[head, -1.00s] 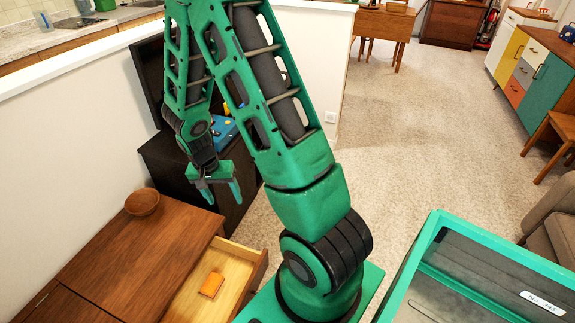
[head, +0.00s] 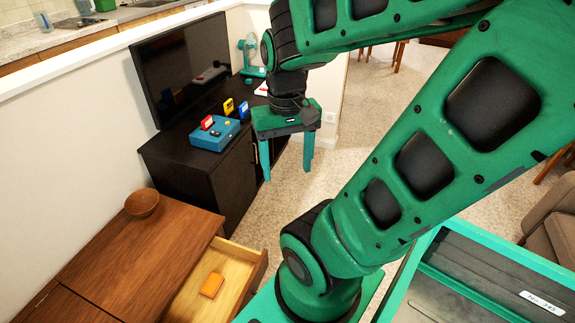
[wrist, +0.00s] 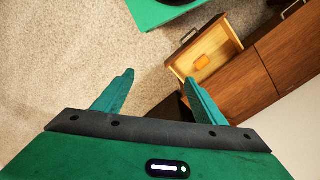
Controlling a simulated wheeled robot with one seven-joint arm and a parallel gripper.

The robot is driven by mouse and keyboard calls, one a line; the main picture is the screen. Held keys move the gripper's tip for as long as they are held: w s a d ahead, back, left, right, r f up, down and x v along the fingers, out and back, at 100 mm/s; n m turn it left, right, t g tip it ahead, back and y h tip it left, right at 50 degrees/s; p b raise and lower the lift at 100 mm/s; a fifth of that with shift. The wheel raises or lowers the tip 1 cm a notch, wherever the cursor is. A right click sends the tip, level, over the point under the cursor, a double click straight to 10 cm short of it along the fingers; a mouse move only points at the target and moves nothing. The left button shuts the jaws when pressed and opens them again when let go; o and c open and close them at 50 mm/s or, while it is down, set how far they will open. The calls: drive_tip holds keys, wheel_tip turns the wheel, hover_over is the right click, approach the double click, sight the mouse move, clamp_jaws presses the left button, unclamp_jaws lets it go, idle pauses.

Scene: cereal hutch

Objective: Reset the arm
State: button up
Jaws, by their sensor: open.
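My gripper (head: 287,175) is open and empty in the head view. It points down in the air, in front of the black TV cabinet's right side and beyond the open drawer. In the wrist view, its two teal fingers (wrist: 158,90) are spread apart with carpet between them and nothing held.
A wooden hutch (head: 125,262) at lower left has an open drawer (head: 233,262) holding an orange object (head: 211,285). A wooden bowl (head: 142,203) sits on top. The black cabinet (head: 185,180) carries a TV (head: 185,70), a blue console (head: 214,134) and a fan (head: 250,55). Carpet (head: 330,185) lies open beyond.

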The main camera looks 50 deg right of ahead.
drive_tip(key=shift+s+a+r, duration=0.15)
drive_tip(key=shift+s, duration=0.3)
drive_tip(key=shift+s+a+r, duration=0.1)
drive_tip(key=shift+s+r, duration=0.05)
drive_tip(key=shift+s, duration=0.25)
